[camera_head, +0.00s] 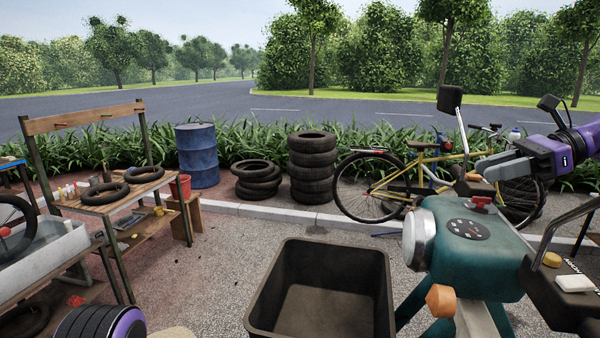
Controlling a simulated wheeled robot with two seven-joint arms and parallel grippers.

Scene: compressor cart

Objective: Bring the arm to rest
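My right arm comes in from the right edge. Its gripper (482,167) has grey fingers pointing left, held in the air above a teal machine (480,255) with a round headlamp, a dial and an orange side lamp. Nothing shows clearly between the fingers, and they overlap from this side, so the gap cannot be judged. A red part (481,202) sits on top of the machine, below and apart from the fingers. My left gripper is out of the picture.
A dark empty bin (376,290) stands at the bottom middle. A mirror (450,99) on a stalk rises left of my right gripper. A bicycle (372,195), stacked tyres (313,165), a blue barrel (197,155) and a workbench (150,186) stand behind. Grey ground between is clear.

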